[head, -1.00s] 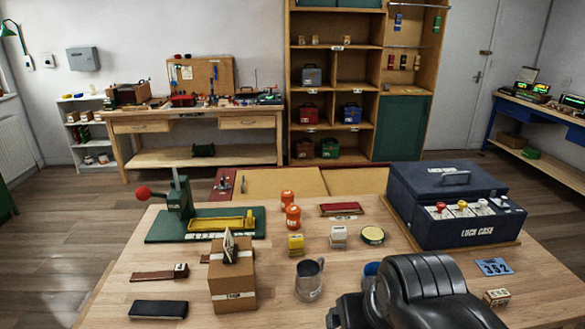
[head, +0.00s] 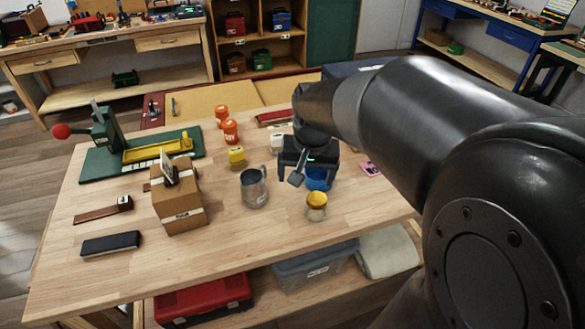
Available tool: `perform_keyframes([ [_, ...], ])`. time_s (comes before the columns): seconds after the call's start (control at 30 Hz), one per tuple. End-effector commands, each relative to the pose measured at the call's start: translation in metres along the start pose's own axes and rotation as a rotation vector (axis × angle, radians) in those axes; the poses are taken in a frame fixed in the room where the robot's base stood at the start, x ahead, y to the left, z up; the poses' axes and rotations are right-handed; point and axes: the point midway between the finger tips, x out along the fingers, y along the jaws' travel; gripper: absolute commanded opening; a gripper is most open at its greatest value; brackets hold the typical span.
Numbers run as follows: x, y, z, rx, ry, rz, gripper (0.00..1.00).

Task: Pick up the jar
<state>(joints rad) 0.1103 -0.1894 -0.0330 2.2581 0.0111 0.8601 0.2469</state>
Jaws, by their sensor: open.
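A small jar (head: 316,207) with a yellow-orange lid stands upright near the front right part of the wooden table. My gripper (head: 300,178) is open above the table, behind and slightly left of the jar. It points down and is apart from the jar. A blue cup (head: 318,180) stands just behind the jar, partly hidden by my gripper.
A grey metal mug (head: 253,188) stands left of the jar. The lock case is mostly hidden behind my arm. The table front (head: 240,240) is clear.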

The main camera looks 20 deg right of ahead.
Motion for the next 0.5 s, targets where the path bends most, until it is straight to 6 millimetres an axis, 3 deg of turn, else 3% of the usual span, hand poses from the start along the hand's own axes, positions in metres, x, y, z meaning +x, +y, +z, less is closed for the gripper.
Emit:
perform_keyframes([
  [0.3, 0.081, 0.021, -0.052, 0.205, -0.133, 0.063, 0.86],
  [0.5, 0.117, 0.032, -0.066, 0.285, -0.180, 0.091, 0.86],
])
